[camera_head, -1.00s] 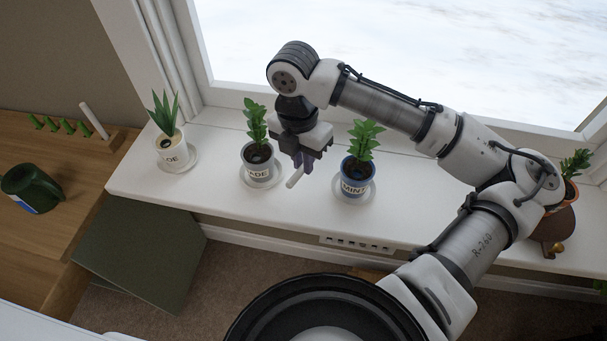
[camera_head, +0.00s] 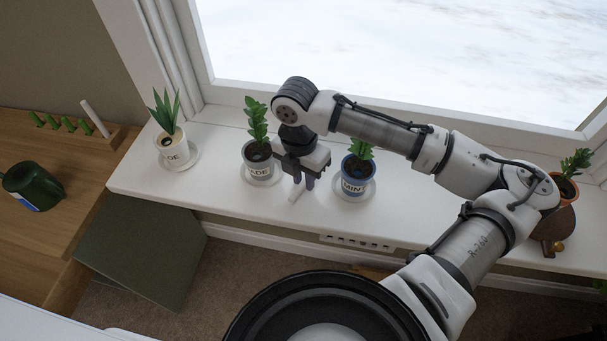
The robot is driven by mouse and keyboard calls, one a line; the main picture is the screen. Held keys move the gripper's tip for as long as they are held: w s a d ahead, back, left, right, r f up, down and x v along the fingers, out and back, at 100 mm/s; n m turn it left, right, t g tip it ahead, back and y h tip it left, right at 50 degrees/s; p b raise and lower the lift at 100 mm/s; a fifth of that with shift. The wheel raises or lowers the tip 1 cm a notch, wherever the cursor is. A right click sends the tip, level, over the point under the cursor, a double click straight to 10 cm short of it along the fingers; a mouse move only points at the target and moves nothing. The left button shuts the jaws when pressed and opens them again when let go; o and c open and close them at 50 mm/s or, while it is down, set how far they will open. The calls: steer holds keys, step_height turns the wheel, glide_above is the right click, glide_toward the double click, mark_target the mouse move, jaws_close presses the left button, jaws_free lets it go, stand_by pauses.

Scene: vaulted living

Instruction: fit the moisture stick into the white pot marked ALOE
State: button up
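My gripper (camera_head: 304,182) points down over the window sill, between the pot with letters ending "ADE" and the blue pot. A short white stick (camera_head: 296,194), which I take as the moisture stick, slants down-left from between its fingers; the gripper appears shut on it. The stick's upper part is hidden by the fingers. The white pot (camera_head: 170,157), whose visible letters read "OE", stands on a saucer at the sill's left end, far left of my gripper. It holds a spiky plant and dark soil, with a small opening at its top.
The "ADE" pot (camera_head: 261,169) is just left of my gripper, the blue "MIN" pot (camera_head: 355,188) just right. An orange pot (camera_head: 566,189) stands far right. Another white stick (camera_head: 95,118) stands in a wooden block by green pegs.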

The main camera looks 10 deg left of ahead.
steer(key=shift+o, duration=1.3)
step_height(320, 180, up, 12)
steer(key=shift+w+a+f, duration=0.2)
steer(key=shift+a, duration=0.2)
steer(key=shift+o, duration=0.5)
steer(key=shift+r, duration=0.25)
steer(key=shift+w+r+b, duration=0.1)
steer(key=shift+w+b, duration=0.1)
steer(key=shift+b, duration=0.3)
